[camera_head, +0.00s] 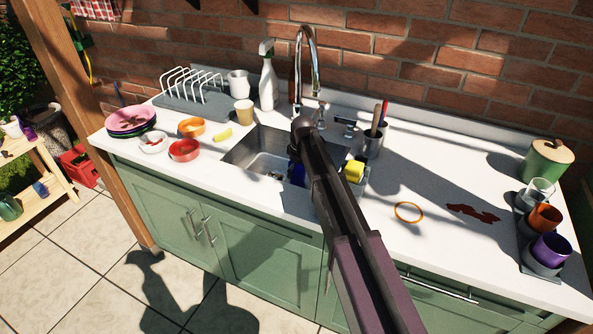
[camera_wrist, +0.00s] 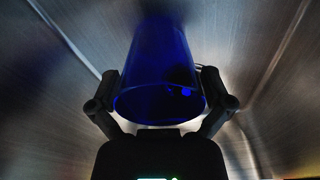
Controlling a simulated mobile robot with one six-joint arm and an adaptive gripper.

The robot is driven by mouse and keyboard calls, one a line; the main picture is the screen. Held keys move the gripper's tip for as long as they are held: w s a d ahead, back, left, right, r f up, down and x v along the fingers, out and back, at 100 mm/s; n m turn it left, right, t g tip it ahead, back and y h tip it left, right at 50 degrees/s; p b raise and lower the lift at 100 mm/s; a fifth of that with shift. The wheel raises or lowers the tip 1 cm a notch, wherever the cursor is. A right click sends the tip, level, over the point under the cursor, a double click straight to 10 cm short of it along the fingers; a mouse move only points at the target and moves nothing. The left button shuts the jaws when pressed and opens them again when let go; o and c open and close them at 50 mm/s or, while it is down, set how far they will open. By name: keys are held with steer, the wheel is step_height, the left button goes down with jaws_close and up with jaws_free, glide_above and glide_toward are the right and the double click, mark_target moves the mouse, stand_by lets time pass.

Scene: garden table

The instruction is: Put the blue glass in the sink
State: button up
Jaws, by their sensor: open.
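The blue glass (camera_wrist: 158,60) is between the two fingers of my gripper (camera_wrist: 159,88) in the wrist view, with its round rim toward the camera. Grey metal walls surround it. The fingers are open, one on each side of the glass; I cannot tell whether they touch it. In the head view a dark blue part of the glass (camera_head: 297,173) shows inside the metal sink (camera_head: 248,153), beside my arm. My arm hides the rest of the glass and most of the gripper there.
The faucet (camera_head: 306,60) rises behind the sink. A yellow sponge (camera_head: 353,171) and a utensil cup (camera_head: 372,143) are right of my arm. Bowls (camera_head: 184,150), a paper cup (camera_head: 244,112) and a spray bottle (camera_head: 268,80) stand left and behind. A cup tray (camera_head: 537,262) is far right.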

steer(key=shift+r, duration=0.2)
step_height(320, 180, up, 7)
steer(key=p, duration=0.7)
steer(key=shift+s+d+r+p, duration=0.2)
steer(key=shift+d+p, duration=0.2)
steer(key=shift+s, duration=0.1)
stand_by(0.5)
